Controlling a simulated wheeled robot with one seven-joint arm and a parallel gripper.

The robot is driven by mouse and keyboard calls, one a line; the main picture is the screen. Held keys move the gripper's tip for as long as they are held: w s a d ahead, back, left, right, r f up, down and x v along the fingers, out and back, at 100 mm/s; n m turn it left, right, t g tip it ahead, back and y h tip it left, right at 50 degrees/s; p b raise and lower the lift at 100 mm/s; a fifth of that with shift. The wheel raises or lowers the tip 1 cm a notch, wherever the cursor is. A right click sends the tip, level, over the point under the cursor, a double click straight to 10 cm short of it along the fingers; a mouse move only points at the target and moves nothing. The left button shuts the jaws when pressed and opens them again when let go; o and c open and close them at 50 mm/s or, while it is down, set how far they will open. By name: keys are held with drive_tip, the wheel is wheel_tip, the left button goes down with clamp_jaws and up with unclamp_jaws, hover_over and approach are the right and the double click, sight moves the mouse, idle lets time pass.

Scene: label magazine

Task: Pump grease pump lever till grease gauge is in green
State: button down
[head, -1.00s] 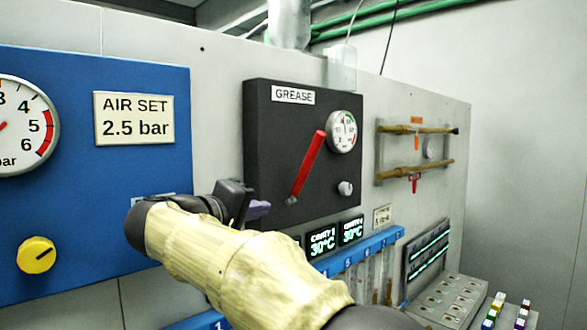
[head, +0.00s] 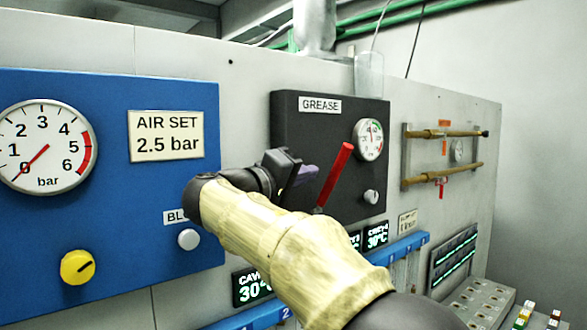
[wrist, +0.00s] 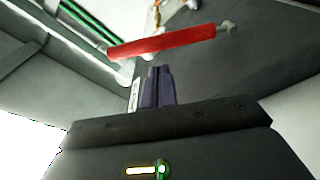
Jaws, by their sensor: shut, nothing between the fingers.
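The red grease pump lever (head: 334,178) slants up and to the right on the black GREASE panel (head: 300,135). The round grease gauge (head: 369,139) is right of the lever's top; its needle is too small to read surely against the green band. My gripper (head: 308,173) is shut and empty, just left of the lever at about mid-height. In the wrist view, the closed purple fingertips (wrist: 157,69) point at the red lever (wrist: 165,43), with a small gap seeming to lie between. My arm hides part of the panel's lower left.
A small knob (head: 371,196) sits below the gauge. To the left is the blue air panel (head: 110,225) with a gauge (head: 45,147), a yellow knob (head: 77,267) and a grey button (head: 188,239). Temperature displays (head: 376,235) and a blue rail (head: 410,246) lie below.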

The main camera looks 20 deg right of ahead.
sight(334, 176)
drive_tip(key=p+x, duration=0.2)
drive_tip(key=x, duration=0.3)
drive_tip(key=shift+d+f+b, duration=0.2)
drive_tip(key=shift+b, duration=0.35)
drive_tip(key=shift+s+m, duration=0.1)
drive_tip(key=shift+m, duration=0.2)
